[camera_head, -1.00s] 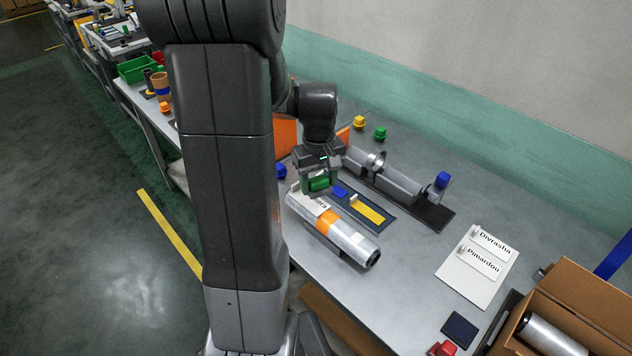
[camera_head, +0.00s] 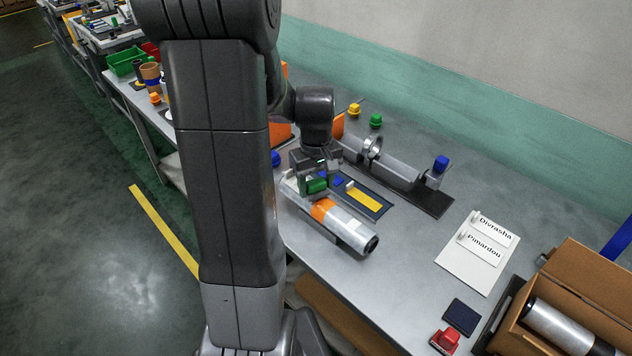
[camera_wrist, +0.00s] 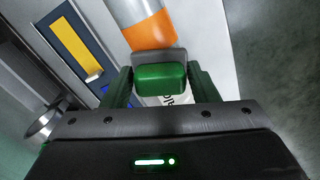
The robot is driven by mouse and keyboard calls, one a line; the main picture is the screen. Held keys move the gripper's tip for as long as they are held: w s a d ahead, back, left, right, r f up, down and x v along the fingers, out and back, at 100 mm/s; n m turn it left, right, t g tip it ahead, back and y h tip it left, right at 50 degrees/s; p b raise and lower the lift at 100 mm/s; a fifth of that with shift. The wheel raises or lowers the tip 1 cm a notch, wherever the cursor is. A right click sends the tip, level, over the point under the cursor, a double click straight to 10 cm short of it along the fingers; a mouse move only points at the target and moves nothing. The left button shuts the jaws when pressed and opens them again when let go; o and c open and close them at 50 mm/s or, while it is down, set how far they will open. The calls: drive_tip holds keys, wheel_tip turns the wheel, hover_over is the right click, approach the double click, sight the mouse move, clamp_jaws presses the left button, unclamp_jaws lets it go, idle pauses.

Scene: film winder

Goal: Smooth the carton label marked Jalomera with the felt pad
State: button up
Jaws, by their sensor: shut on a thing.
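My gripper (camera_head: 316,187) is shut on the green-handled felt pad (camera_wrist: 160,77), which has a grey base. The pad is over the left part of a silver film roll (camera_head: 352,232) with an orange band (camera_head: 321,209). In the wrist view, the pad covers much of a white label (camera_wrist: 160,101) on the roll, beside the orange band. Only a few dark letters show below the pad, so the full name cannot be read. The pad looks on or very close to the label; contact cannot be told for sure.
A dark tray with a yellow strip (camera_head: 364,198) lies just behind the roll, with a grey winder (camera_head: 400,170) beyond. At right are a white card (camera_head: 468,266) with Divrasha and Pimardou labels, a red stamp (camera_head: 445,341), a dark pad (camera_head: 461,317) and an open carton (camera_head: 583,288).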

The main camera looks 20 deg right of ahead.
drive_tip(key=shift+f+b, duration=0.35)
drive_tip(key=shift+f, duration=0.1)
idle(0.4)
drive_tip(key=shift+w, duration=0.1)
drive_tip(key=shift+w+a, duration=0.3)
drive_tip(key=shift+w, duration=0.3)
drive_tip(key=shift+w, duration=0.15)
drive_tip(key=shift+w+a, duration=0.25)
drive_tip(key=shift+w, duration=0.2)
drive_tip(key=shift+f, duration=0.1)
drive_tip(key=shift+w+a, duration=0.1)
idle(0.3)
drive_tip(key=shift+w+a, duration=0.2)
drive_tip(key=shift+w, duration=0.4)
drive_tip(key=shift+w+p, duration=0.1)
drive_tip(key=shift+p, duration=0.2)
